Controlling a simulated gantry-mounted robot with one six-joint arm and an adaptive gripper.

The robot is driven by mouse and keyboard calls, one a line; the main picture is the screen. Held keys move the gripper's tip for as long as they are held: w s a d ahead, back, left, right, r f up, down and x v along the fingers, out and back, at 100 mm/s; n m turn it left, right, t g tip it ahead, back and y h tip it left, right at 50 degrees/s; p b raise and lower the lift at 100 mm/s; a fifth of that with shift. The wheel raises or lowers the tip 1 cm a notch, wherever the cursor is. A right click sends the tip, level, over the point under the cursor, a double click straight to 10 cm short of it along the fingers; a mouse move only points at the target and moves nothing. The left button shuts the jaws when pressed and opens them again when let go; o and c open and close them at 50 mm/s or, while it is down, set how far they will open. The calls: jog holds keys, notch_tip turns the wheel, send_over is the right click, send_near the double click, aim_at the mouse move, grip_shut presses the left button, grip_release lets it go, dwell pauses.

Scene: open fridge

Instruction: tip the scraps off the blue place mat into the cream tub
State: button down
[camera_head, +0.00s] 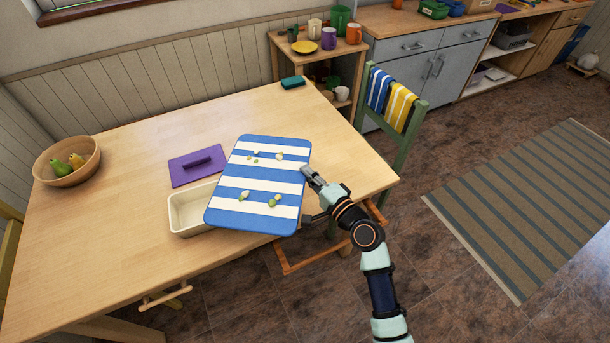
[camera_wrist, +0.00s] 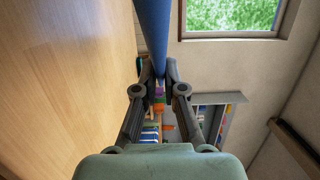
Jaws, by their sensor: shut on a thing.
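The blue-and-white striped place mat (camera_head: 270,179) is held above the table, with several small pale and green scraps (camera_head: 273,202) on it. My gripper (camera_head: 306,173) is at the mat's right edge and shut on it. In the wrist view the mat (camera_wrist: 154,30) shows edge-on as a blue strip between the fingers of my gripper (camera_wrist: 158,80). The cream tub (camera_head: 196,222) stands on the table at the mat's lower left. The mat's left edge hides part of the tub's right side. No scraps can be made out in the visible part of the tub.
A wooden bowl (camera_head: 88,170) of fruit is at the far left. A teal sponge (camera_head: 292,83) lies at the back edge. A green chair (camera_head: 408,145) with striped cloths stands right.

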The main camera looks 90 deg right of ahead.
jog(key=r+n+p, duration=0.1)
jog(key=p, duration=0.1)
jog(key=r+n+y+p, duration=0.1)
jog(key=p, duration=0.2)
jog(key=shift+w+r+g, duration=0.2)
jog(key=shift+w+g, duration=0.1)
jog(key=shift+g, duration=0.1)
jog(key=r+p, duration=0.2)
jog(key=p, duration=0.1)
jog(key=shift+w+a+n, duration=0.1)
jog(key=shift+w+n, duration=0.2)
jog(key=shift+n, duration=0.1)
jog(key=r+p, duration=0.2)
jog(key=p, duration=0.1)
jog(key=w+r+n+g+p, duration=0.1)
jog(key=p, duration=0.2)
jog(key=shift+w+a+r, duration=0.1)
jog(key=shift+a+r, duration=0.05)
jog(key=shift+r, duration=0.25)
jog(key=shift+f, duration=0.2)
